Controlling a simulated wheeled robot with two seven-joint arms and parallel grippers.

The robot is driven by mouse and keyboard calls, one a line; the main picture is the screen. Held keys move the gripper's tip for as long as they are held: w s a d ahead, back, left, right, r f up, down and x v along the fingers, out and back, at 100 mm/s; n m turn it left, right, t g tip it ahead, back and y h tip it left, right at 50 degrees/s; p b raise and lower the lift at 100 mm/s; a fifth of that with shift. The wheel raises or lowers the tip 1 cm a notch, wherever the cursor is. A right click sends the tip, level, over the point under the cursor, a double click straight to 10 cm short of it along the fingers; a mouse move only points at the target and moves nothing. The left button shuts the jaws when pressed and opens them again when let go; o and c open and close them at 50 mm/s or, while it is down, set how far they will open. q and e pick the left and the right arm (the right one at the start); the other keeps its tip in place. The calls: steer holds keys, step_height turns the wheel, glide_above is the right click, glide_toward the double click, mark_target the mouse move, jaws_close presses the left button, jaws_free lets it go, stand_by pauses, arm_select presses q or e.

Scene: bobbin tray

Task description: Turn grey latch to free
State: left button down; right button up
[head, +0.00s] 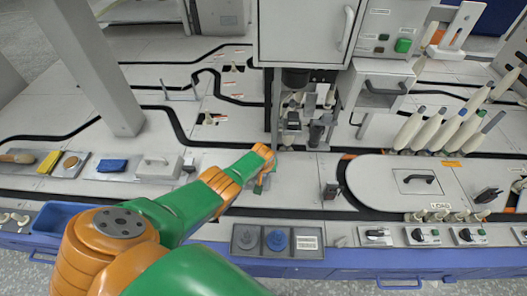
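My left arm, green and orange, reaches in from the lower left. My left gripper (264,182) is behind and above the knobs, apart from them and largely hidden by its own wrist. Its fingers are not clear. My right gripper is not in view.
Small switch panels (375,236) line the front ledge on the right. A grey lidded plate with a black handle (416,179) is behind them. A machine cabinet (305,35) stands at the back centre. A blue bin (58,226) is at left. Pale bobbins (430,130) stand at right.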

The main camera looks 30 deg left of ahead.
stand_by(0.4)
arm_select(q)
steer(key=c, duration=0.8)
jaws_free()
